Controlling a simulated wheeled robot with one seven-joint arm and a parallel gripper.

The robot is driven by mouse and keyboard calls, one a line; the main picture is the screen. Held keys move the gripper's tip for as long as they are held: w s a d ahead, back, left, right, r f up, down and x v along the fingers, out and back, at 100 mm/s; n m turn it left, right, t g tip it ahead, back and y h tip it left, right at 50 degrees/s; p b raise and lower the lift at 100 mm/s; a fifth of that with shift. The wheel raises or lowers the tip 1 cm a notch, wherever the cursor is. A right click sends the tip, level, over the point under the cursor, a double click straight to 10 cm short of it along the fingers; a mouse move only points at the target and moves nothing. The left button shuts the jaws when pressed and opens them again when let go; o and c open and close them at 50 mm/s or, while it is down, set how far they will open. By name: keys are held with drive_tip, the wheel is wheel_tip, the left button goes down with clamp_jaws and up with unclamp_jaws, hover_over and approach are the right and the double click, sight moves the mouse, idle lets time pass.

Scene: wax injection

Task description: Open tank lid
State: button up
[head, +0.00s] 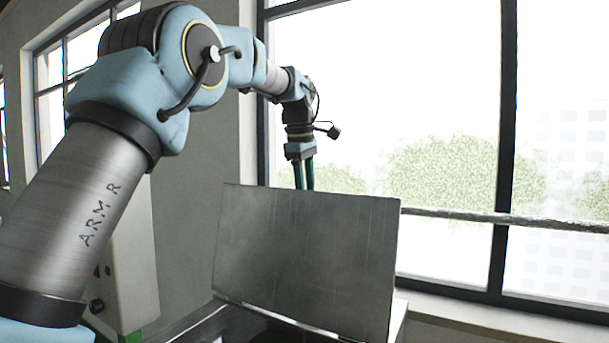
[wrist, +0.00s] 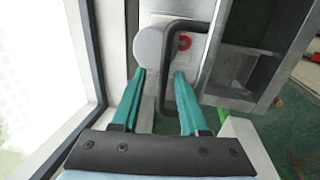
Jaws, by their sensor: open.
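The tank lid (head: 305,255) is a flat grey metal plate. In the head view it stands raised and slightly tilted above the tank, with the dark tank opening (head: 245,325) partly visible below it. My gripper (head: 304,185) is behind the lid's top edge, pointing down, and the lid hides its fingertips there. In the wrist view my gripper (wrist: 160,74) has its two teal fingers spread apart. A black bar handle (wrist: 166,75) runs between them. The fingers look apart from the bar on both sides. The tank interior (wrist: 238,70) shows dark at the right.
A large window with dark frames (head: 508,150) fills the wall behind, with a sill (head: 500,318) below it. A white cabinet (head: 130,250) stands at the left, partly behind my arm. A whitish round part (wrist: 149,46) lies close beyond the left fingertip.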

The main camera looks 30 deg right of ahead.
wheel_tip(320, 180, up, 10)
drive_tip(key=a, duration=0.1)
drive_tip(key=shift+s+a+f, duration=0.2)
drive_tip(key=shift+s+a, duration=0.15)
drive_tip(key=shift+s, duration=0.1)
